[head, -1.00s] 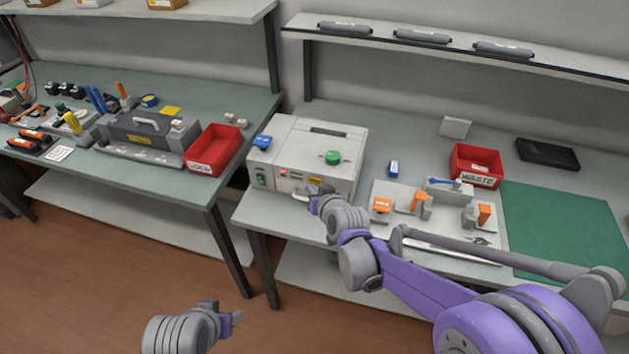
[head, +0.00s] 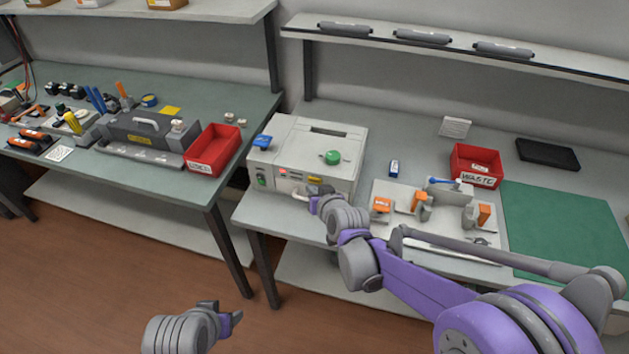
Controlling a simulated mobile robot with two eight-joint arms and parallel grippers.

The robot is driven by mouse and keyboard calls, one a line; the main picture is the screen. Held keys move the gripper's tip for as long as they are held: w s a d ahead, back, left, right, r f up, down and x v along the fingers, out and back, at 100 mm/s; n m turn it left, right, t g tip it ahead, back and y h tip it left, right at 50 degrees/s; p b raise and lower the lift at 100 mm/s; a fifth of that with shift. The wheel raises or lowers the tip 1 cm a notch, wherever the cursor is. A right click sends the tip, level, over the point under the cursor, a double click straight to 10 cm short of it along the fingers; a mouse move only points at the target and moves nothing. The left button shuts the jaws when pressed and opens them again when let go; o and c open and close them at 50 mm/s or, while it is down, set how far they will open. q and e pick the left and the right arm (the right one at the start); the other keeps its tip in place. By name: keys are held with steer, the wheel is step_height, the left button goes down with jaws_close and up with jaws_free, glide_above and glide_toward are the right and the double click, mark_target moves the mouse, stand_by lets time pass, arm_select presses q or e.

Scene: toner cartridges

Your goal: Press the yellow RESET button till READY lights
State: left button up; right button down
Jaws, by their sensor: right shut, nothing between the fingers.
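The light grey machine (head: 264,157) stands at the left end of the right bench. Its front panel has a green switch at the left, a small red lit spot (head: 283,172) and a small reddish display beside it. A small yellow patch (head: 315,180) shows right of these; I cannot tell whether it is the RESET button or a label. I see no READY light lit. My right gripper (head: 313,204) is shut and empty, close to the front panel just below the yellow patch; contact cannot be made out. My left gripper (head: 232,315) hangs low over the floor, its jaws unclear.
A green knob (head: 332,157) and a blue item (head: 262,141) are on the machine's top. To its right are a pale fixture plate (head: 389,223) with orange-marked parts, a red WASTE bin (head: 477,166) and a green mat (head: 560,225). A red bin (head: 213,150) stands on the left bench.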

steer(key=shift+w, duration=0.1)
stand_by(0.5)
steer(key=shift+w+d, duration=0.15)
steer(key=shift+w, duration=0.2)
steer(key=shift+w+d, duration=0.1)
steer(key=shift+w, duration=0.25)
stand_by(0.5)
stand_by(0.4)
steer(key=shift+s+a, duration=0.25)
steer(key=shift+s, duration=0.55)
steer(key=s, duration=0.1)
steer(key=s+a, duration=0.1)
steer(key=s, duration=0.1)
steer(key=s+b, duration=0.1)
steer(key=shift+s+a, duration=0.3)
steer(key=shift+s, duration=0.1)
